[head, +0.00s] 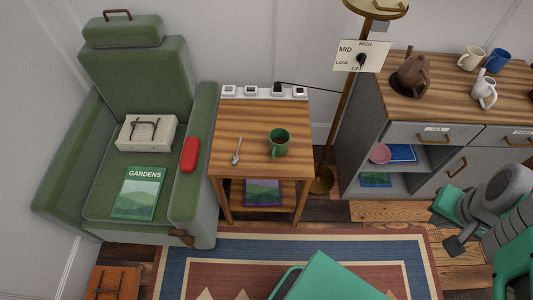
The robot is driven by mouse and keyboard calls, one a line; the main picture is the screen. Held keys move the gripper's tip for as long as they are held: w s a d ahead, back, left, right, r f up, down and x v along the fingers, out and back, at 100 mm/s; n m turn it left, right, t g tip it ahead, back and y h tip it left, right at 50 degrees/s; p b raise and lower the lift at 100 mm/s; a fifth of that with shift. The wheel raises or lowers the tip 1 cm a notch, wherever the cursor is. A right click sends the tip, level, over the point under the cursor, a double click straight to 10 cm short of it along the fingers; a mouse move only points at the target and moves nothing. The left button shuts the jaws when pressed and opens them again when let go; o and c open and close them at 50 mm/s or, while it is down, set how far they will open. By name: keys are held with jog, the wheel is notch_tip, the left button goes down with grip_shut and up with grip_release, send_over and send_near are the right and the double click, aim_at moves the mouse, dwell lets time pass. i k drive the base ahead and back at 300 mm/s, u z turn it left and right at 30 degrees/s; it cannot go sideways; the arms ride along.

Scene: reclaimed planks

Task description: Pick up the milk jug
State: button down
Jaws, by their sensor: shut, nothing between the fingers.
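A small white jug (484,92), which looks like the milk jug, stands upright on the wooden top of the grey cabinet at the far right. Its spout points up and its handle shows. My gripper (453,243) is at the lower right, low in front of the cabinet, well below the jug and apart from it. It is shut with nothing held. The fingers are small and partly hidden by my arm.
A brown teapot (411,75), a cream mug (472,58) and a blue mug (497,60) stand near the jug. A brass lamp pole (345,125) rises left of the cabinet (357,135). A side table (245,120) holds a green mug (279,142).

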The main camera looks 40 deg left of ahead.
aim_at(484, 88)
jog(key=u, duration=0.6)
jog(key=i, duration=0.3)
jog(key=u, duration=1.1)
jog(key=i, duration=0.4)
jog(key=z, duration=3.5)
jog(key=i, duration=0.25)
